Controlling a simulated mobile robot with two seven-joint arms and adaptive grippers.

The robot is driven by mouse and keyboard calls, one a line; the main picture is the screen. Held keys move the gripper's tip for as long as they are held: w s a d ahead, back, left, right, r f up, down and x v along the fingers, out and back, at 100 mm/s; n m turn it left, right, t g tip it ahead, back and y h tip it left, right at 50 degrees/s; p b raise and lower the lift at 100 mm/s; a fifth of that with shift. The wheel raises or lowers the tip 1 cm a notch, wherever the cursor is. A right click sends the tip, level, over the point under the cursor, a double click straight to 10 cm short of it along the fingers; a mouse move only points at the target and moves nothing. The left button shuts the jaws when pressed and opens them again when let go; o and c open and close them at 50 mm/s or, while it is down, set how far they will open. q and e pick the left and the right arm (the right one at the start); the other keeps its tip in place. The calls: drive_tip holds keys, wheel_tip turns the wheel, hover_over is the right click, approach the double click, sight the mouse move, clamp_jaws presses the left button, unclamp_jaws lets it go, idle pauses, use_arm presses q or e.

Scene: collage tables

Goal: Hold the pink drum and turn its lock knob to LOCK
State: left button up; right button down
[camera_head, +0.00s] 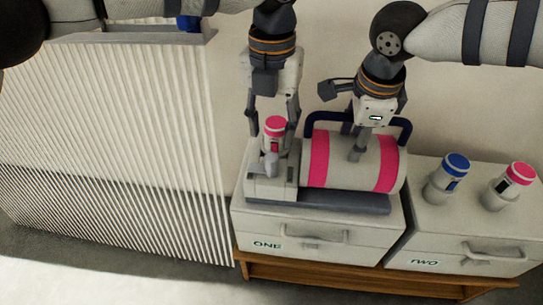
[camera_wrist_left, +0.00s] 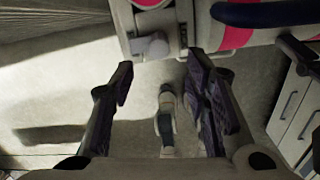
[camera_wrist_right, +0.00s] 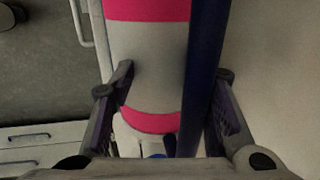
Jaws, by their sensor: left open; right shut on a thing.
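The pink drum (camera_head: 343,163) is a pale cylinder with two pink bands, lying on its side in a grey stand (camera_head: 340,200). A dark blue handle bar (camera_wrist_right: 205,60) runs along it. My right gripper (camera_head: 357,140) is shut on the drum, with the bar between its fingers in the right wrist view (camera_wrist_right: 165,95). A pink-capped piece (camera_head: 274,126) stands at the drum's left end. My left gripper (camera_head: 273,125) is open around or just above it; contact cannot be told. A rounded grey knob (camera_head: 270,162) sits below; it also shows in the left wrist view (camera_wrist_left: 155,47).
The stand rests on cabinet ONE (camera_head: 320,250). Cabinet TWO (camera_head: 460,250) at the right carries a blue-capped piece (camera_head: 447,178) and a pink-capped one (camera_head: 510,187). A ribbed pale panel (camera_head: 120,150) stands at the left. A wooden base (camera_head: 330,280) runs below the cabinets.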

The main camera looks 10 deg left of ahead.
sight(272, 158)
use_arm(q)
wheel_tip(272, 158, down, 9)
drive_tip(key=shift+r, duration=0.15)
clamp_jaws()
